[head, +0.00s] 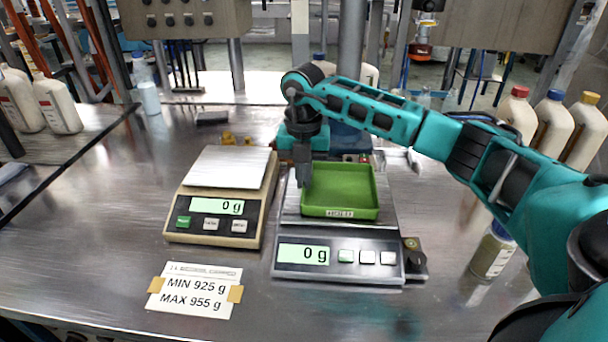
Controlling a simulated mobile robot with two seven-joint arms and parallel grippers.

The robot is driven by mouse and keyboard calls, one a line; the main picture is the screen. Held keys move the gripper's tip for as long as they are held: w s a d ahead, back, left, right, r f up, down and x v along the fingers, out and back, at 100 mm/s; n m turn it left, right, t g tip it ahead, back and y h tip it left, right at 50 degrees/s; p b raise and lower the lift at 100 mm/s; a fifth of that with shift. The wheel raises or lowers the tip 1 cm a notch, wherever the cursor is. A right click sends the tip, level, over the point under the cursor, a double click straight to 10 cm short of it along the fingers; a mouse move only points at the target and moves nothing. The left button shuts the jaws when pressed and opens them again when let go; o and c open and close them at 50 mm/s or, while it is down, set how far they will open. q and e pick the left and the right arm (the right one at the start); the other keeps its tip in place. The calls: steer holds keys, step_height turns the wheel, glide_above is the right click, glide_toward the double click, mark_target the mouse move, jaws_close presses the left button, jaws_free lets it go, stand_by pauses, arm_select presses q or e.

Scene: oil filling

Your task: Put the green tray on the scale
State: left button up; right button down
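The green tray (350,188) is a shallow square dish with a small label on its front wall. It is level over the metal plate of the right-hand scale (340,258), whose display reads 0 g; I cannot tell whether it touches the plate. My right gripper (303,180) points down at the tray's left wall, its narrow fingers close together and seemingly shut on the rim. The second, beige scale (222,208) stands to the left with an empty plate and also reads 0 g. My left gripper is out of view.
A paper card (195,291) reading MIN 925 g, MAX 955 g is taped at the front. A jar (491,250) stands right of the scales under my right arm. White bottles (553,125) stand at the back right. The front table is mostly clear.

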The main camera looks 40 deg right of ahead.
steer(key=c, duration=1.8)
jaws_free()
steer(key=shift+f, duration=0.15)
steer(key=o, duration=0.5)
steer(key=shift+c, duration=0.2)
arm_select(q)
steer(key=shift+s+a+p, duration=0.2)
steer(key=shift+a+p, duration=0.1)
steer(key=shift+p, duration=0.25)
arm_select(e)
step_height(320, 180, up, 12)
steer(key=shift+r, duration=0.25)
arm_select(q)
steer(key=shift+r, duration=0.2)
arm_select(e)
steer(key=shift+a, duration=0.1)
steer(key=shift+f, duration=0.1)
